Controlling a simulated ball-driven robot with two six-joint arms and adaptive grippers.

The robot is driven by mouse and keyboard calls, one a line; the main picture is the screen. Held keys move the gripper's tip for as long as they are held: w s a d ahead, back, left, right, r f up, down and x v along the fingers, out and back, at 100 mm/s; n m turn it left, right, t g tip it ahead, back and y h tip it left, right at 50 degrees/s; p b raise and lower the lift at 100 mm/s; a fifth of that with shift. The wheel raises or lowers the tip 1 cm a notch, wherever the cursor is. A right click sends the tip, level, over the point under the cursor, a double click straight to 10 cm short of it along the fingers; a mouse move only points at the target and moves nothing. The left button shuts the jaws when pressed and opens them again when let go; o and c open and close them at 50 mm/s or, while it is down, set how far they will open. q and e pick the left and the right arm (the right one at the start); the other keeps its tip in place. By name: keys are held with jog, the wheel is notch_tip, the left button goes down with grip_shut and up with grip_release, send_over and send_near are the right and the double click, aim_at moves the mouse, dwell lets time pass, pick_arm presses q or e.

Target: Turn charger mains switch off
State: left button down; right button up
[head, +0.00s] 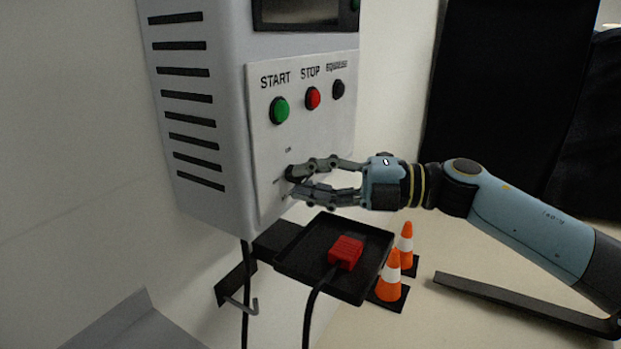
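The charger is a grey wall cabinet (197,60) with a white front panel (310,135). Low on the panel is the mains switch (292,172), a black rotary knob with small labels, too blurred to read its position. My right gripper (297,179) comes in from the right, with its two fingertips close together on either side of the knob, appearing to hold it. The fingers hide part of the switch. My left gripper is not in view.
Above the switch are a green START button (279,110), a red STOP button (312,98) and a black button (338,89). Below are a black tray (290,262) with a red connector (345,252), a hanging cable and two orange cones (391,268).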

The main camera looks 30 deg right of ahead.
jog(key=o, duration=0.3)
jog(key=shift+d, duration=0.1)
jog(key=v, duration=1.2)
